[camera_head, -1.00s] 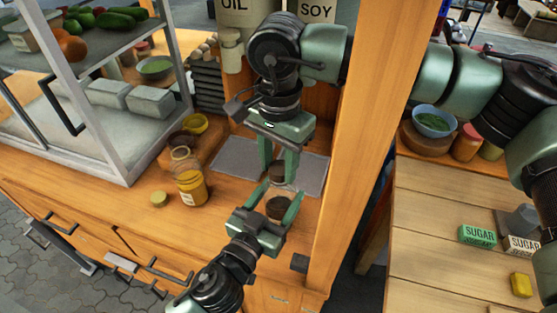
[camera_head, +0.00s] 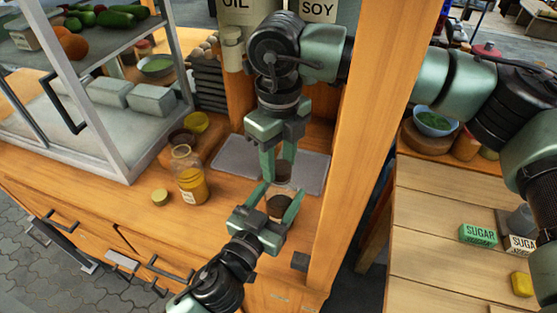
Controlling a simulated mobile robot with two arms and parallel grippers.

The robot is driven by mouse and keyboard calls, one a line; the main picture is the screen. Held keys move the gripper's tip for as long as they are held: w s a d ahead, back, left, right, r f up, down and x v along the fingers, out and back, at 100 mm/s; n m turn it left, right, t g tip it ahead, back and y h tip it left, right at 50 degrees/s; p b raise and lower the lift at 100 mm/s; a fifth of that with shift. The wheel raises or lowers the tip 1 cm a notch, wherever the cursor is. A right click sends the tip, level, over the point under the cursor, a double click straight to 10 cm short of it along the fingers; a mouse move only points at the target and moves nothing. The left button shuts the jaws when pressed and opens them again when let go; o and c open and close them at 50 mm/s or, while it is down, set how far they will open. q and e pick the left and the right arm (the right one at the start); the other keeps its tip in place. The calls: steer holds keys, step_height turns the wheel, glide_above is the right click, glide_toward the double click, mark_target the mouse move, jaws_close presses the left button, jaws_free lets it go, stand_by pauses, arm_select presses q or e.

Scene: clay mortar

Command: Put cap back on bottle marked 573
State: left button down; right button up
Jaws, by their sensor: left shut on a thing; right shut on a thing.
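My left gripper (camera_head: 275,206), on the lower arm, is shut on a clear glass bottle (camera_head: 282,188) with dark brown contents, held upright above the counter. My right gripper (camera_head: 284,166), on the upper arm, comes down from above and is shut on a dark brown cap (camera_head: 285,171). The cap is right over the bottle's mouth; I cannot tell whether they touch. No number is readable on the bottle, and the fingers hide parts of both. An open glass jar with yellow contents (camera_head: 191,184) stands to the left, with a yellow cap (camera_head: 160,197) beside it.
A grey mat (camera_head: 235,160) lies on the wooden counter behind the grippers. A glass-sided display case (camera_head: 105,120) stands at left. A wooden post (camera_head: 375,120) rises close to the right.

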steer(key=m, duration=0.7)
steer(key=shift+w+d, duration=0.1)
steer(key=shift+d, duration=0.05)
steer(key=m, duration=0.6)
steer(key=shift+d+m, duration=0.15)
steer(key=shift+m, duration=0.25)
steer(key=m, duration=0.8)
steer(key=shift+d, duration=0.1)
steer(key=m, duration=0.4)
steer(key=shift+s+r+m, duration=0.1)
steer(key=shift+s+m, duration=0.15)
steer(key=shift+m, duration=1.35)
steer(key=o, duration=1.3)
